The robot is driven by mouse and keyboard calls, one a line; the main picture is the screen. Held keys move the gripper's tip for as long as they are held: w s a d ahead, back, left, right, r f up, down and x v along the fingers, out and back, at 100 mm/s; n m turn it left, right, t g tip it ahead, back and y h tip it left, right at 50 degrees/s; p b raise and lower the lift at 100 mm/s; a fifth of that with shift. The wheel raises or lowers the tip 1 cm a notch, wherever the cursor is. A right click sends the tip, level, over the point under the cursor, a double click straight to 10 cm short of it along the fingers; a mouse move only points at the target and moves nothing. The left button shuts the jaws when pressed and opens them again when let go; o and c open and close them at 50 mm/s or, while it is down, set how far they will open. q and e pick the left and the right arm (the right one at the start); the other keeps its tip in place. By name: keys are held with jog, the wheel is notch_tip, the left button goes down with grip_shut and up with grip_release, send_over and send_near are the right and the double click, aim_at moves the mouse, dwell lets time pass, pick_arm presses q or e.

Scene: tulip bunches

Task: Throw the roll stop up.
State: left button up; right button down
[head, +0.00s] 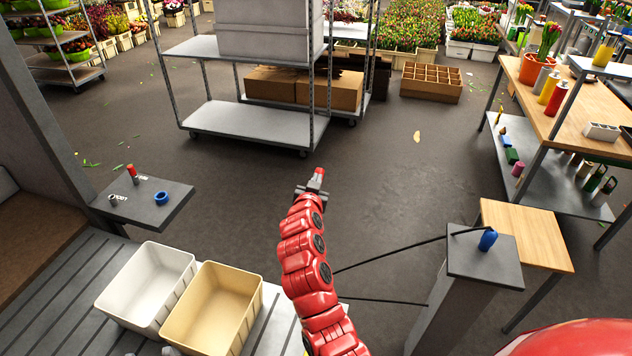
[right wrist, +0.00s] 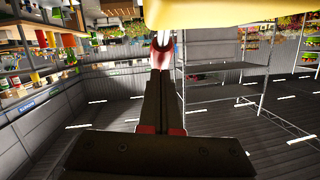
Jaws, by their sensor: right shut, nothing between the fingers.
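A small dark plate (head: 178,212) at the left in the head view carries white lettering too small to read. A small upright post with a red top (head: 132,172) stands on it, and a blue ring (head: 161,198) lies near its middle. I cannot tell for sure which part is the roll stop. My right gripper (head: 318,178) is out over the open floor, well to the right of the plate and touching nothing there. Its fingers are shut and empty; they also show closed in the right wrist view (right wrist: 161,58). My left gripper is not in view.
A white crate (head: 150,247) and a cream crate (head: 258,290) stand on the slatted surface at lower left. A grey pillar (head: 462,290) with a blue knob (head: 487,240) and black rods stands right of my arm. A wheeled rack (head: 240,125) stands beyond.

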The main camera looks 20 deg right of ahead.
jog(key=shift+f, duration=0.15)
jog(key=shift+w+d+f+g+y+b, duration=0.4)
jog(key=shift+w+f+g+y+b, duration=0.15)
jog(key=shift+g+b, duration=0.15)
jog(key=f+g+b, duration=0.1)
jog(key=w+d+f+g+y+b, duration=0.1)
jog(key=b, duration=0.1)
jog(key=w+f+g+y+b, duration=0.1)
jog(key=g+b, duration=0.1)
jog(key=shift+w+d+f+m, duration=0.1)
jog(key=shift+d+f+m, duration=0.15)
jog(key=shift+m, duration=0.05)
jog(key=shift+w+f+y+b, duration=0.1)
jog(key=shift+y+b, duration=0.15)
jog(key=shift+b, duration=0.2)
jog(key=shift+w+f+g, duration=0.1)
jog(key=shift+f+g, duration=0.15)
jog(key=shift+g, duration=0.45)
jog(key=shift+d+f+g+y+b, duration=0.1)
jog(key=shift+f+g+y+b, duration=0.2)
jog(key=shift+y, duration=0.1)
jog(key=shift+w+d+f+g+y, duration=0.1)
jog(key=shift+f+g+y, duration=0.25)
jog(key=shift+g+y, duration=0.2)
jog(key=shift+f+g, duration=0.1)
jog(key=shift+g, duration=0.15)
jog(key=shift+f+g+y, duration=0.15)
jog(key=shift+g+y, duration=0.1)
jog(key=shift+g, duration=0.05)
